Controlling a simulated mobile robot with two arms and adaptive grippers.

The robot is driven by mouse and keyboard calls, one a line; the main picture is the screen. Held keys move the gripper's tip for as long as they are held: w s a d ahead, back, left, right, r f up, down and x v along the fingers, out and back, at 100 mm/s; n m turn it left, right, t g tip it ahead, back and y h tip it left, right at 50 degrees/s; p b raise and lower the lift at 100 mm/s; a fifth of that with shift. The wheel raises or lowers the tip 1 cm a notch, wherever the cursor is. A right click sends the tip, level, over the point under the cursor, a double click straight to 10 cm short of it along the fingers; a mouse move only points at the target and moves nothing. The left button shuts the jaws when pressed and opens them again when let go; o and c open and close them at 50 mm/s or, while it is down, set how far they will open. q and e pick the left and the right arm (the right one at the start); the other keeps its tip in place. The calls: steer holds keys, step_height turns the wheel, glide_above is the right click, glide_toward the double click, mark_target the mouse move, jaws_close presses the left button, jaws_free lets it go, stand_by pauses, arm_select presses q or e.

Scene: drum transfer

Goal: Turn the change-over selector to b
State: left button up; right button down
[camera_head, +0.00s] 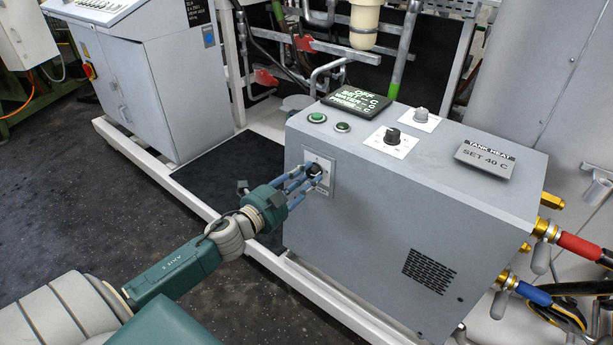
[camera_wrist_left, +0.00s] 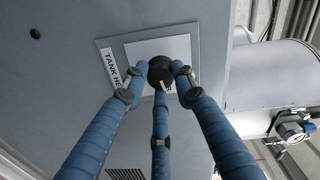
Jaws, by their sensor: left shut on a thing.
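The change-over selector (camera_wrist_left: 161,72) is a black round knob on a white plate (camera_wrist_left: 140,50) on the front face of the grey cabinet. In the head view the plate (camera_head: 327,165) sits at the cabinet's upper left, and the fingers partly cover the knob. My left gripper (camera_head: 314,174) reaches it from the front left. In the left wrist view its three blue fingers (camera_wrist_left: 160,85) are closed around the knob. A small white mark shows on the knob's lower edge; the plate's position letters cannot be read. My right gripper is not in view.
A white frame rail runs along the floor.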

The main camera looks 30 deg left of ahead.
arm_select(q)
steer(key=shift+a+f, duration=0.15)
steer(key=shift+f, duration=0.15)
steer(key=o, duration=1.1)
steer(key=shift+o, duration=0.2)
steer(key=shift+a+r, duration=0.1)
steer(key=shift+r, duration=0.05)
steer(key=shift+s, duration=0.15)
steer(key=s, duration=1.1)
steer(key=shift+s+a+r, duration=0.25)
steer(key=shift+s+a, duration=0.15)
steer(key=shift+a, duration=0.05)
